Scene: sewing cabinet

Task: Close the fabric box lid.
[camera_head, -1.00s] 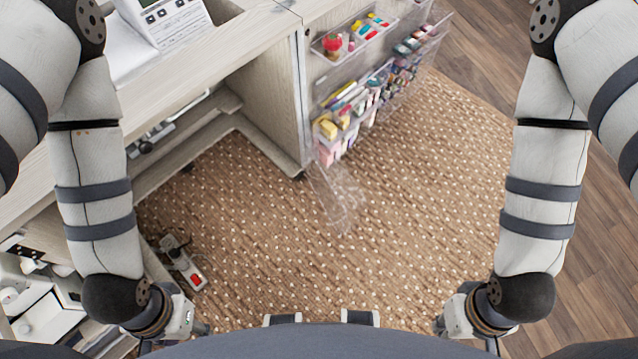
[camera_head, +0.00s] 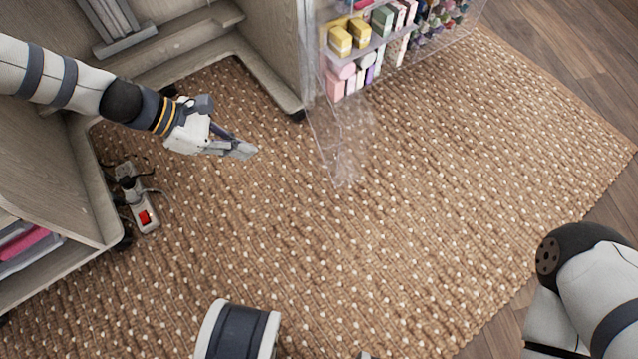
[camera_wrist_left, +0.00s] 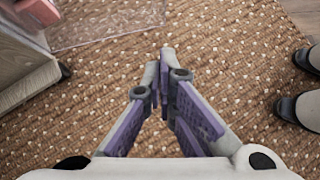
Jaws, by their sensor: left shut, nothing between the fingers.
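A clear plastic panel (camera_head: 345,150), which looks like the open fabric box lid, juts out low over the carpet from the bottom of the clear bins on the cabinet door. I cannot make out its hinge. It also shows at the top of the left wrist view (camera_wrist_left: 105,22). My left gripper (camera_head: 250,150) is shut and empty, left of the panel and apart from it, pointing right. Its closed fingertips show in the left wrist view (camera_wrist_left: 164,58), below and right of the panel's edge. My right gripper is out of view; only part of the right arm shows.
Clear bins hold yellow, pink and green items (camera_head: 340,42) at the top. A power strip with a red switch (camera_head: 145,215) and cables lies on the carpet at left. Wooden cabinet panels stand behind my left arm. The carpet (camera_head: 400,230) in the middle is clear.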

